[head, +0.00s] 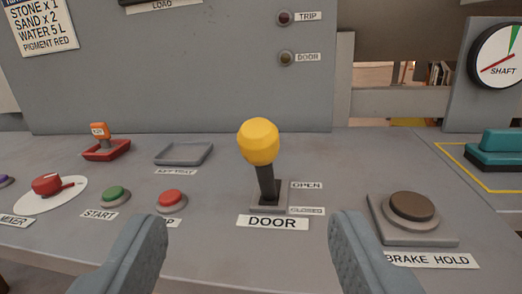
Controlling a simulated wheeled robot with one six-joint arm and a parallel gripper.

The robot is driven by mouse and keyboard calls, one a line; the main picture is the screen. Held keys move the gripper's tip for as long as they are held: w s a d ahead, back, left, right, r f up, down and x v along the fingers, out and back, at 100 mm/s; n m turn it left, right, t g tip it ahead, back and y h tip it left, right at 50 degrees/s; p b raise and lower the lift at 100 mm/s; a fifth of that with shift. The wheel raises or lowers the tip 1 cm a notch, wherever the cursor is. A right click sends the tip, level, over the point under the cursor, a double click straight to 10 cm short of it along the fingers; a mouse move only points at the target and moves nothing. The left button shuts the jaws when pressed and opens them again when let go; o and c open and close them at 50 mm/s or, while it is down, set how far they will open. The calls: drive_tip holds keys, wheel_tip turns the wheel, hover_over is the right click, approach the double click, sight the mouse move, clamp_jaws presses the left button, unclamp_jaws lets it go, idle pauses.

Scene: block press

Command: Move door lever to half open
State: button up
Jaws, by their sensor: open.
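The door lever is a dark stem with a yellow knob (258,142), standing in the middle of the grey console in the head view. Its stem (266,183) rises from a dark base plate (268,205) and leans slightly left at the top. A DOOR label (272,223) is in front of it. OPEN (306,185) and CLOSED (306,210) labels sit at its right, OPEN farther back. My gripper (240,232) is open and empty, its two grey fingers low in the view, on this side of the lever and not touching it.
A red button (171,200) and a green START button (116,195) are left of the lever. A BRAKE HOLD button (411,208) is at right. A shallow tray (184,153) and an orange-tagged item (99,131) lie behind. A grey panel (220,80) rises at the back.

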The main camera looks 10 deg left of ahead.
sight(258, 129)
drive_tip(key=shift+y, duration=0.5)
drive_tip(key=f+x, duration=0.1)
drive_tip(key=x, duration=0.5)
drive_tip(key=d+f+x, duration=0.1)
drive_tip(key=x, duration=0.6)
drive_tip(key=f+x, duration=0.1)
drive_tip(key=x, duration=0.5)
drive_tip(key=shift+w+d+f, duration=0.1)
drive_tip(key=shift+w+f, duration=0.2)
drive_tip(key=shift+w, duration=0.25)
clamp_jaws()
drive_tip(key=shift+w+r, duration=0.1)
drive_tip(key=shift+w, duration=0.35)
drive_tip(key=x, duration=0.2)
drive_tip(key=d+x, duration=0.1)
drive_tip(key=x, duration=0.1)
drive_tip(key=shift+w, duration=0.1)
drive_tip(key=shift+f, duration=0.25)
